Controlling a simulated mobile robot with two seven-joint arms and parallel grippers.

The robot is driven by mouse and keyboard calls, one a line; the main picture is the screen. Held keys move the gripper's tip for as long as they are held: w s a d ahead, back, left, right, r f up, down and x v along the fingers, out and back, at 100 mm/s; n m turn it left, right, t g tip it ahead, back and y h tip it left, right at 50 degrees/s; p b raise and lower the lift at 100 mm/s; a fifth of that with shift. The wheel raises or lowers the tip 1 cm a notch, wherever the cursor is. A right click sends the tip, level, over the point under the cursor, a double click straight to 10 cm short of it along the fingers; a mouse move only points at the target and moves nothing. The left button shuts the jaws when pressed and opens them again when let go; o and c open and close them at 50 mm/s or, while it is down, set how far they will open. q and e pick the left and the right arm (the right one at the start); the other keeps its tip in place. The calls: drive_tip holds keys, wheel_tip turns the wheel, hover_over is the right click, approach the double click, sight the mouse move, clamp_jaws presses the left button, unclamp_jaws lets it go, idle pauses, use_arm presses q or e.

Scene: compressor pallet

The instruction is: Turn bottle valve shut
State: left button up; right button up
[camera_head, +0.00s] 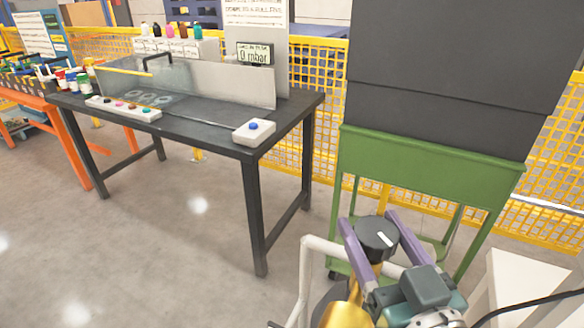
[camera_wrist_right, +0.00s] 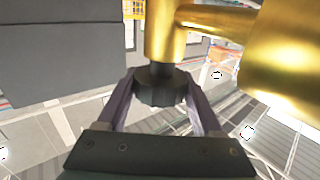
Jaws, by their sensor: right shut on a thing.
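The bottle valve's round black handwheel (camera_head: 378,238), with a white mark on top, is at the lower right in the head view. It sits on a brass valve body (camera_head: 343,315). My right gripper (camera_head: 368,222) has one purple finger on each side of the handwheel and is shut on it. In the right wrist view the handwheel (camera_wrist_right: 158,90) lies between the two fingers of my right gripper (camera_wrist_right: 158,82), against the brass body (camera_wrist_right: 165,30). The bottle below is mostly hidden. My left gripper is out of view.
A white tubular frame (camera_head: 305,262) stands close left of the valve. A green stand (camera_head: 430,160) with a dark panel (camera_head: 450,70) is just behind. Floor at left is clear.

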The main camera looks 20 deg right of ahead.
drive_tip(key=shift+r, duration=0.1)
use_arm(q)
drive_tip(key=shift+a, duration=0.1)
use_arm(e)
drive_tip(key=o, duration=1.4)
drive_tip(key=shift+c, duration=0.2)
